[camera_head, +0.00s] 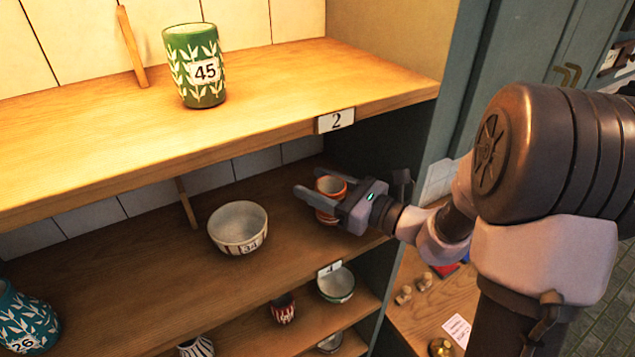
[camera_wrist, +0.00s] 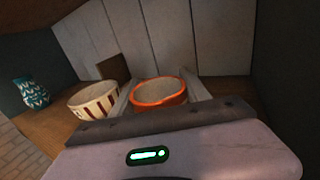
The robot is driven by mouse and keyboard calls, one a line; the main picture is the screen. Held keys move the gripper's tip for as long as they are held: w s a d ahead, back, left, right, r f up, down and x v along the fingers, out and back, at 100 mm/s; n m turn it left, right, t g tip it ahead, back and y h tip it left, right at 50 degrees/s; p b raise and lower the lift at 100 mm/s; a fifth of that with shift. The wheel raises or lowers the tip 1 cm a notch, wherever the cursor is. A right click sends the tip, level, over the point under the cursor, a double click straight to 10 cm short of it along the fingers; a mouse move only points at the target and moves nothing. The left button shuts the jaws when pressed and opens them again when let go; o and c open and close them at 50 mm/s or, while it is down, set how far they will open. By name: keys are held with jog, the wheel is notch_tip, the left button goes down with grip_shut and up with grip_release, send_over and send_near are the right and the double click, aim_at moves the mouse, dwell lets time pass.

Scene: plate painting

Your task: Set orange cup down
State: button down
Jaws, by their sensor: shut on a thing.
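The orange cup (camera_head: 329,188) is in my gripper (camera_head: 322,202) at the right end of the middle shelf (camera_head: 150,255). In the wrist view the orange cup (camera_wrist: 158,91) sits upright between the two fingers, its orange rim and pale inside showing. My gripper (camera_wrist: 165,95) is shut on it. The cup is low, close to the shelf board; I cannot tell whether its base touches. The fingers and gripper body hide part of its side.
A striped bowl marked 34 (camera_head: 238,228) stands left of the cup. A teal vase marked 26 (camera_head: 27,318) is farther left. A green cup marked 45 (camera_head: 195,66) stands on the upper shelf (camera_head: 280,92), which overhangs my gripper. The cabinet's side wall is close on the right.

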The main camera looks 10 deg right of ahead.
jog(key=shift+s+a+f+b, duration=0.1)
jog(key=shift+f+b, duration=0.1)
jog(key=shift+b, duration=0.15)
jog(key=c, duration=0.5)
grip_release()
jog(key=shift+r, duration=0.1)
jog(key=shift+r+p, duration=0.3)
jog(key=shift+p, duration=0.1)
jog(key=b+v, duration=0.3)
jog(key=v, duration=0.9)
jog(key=shift+f, duration=0.1)
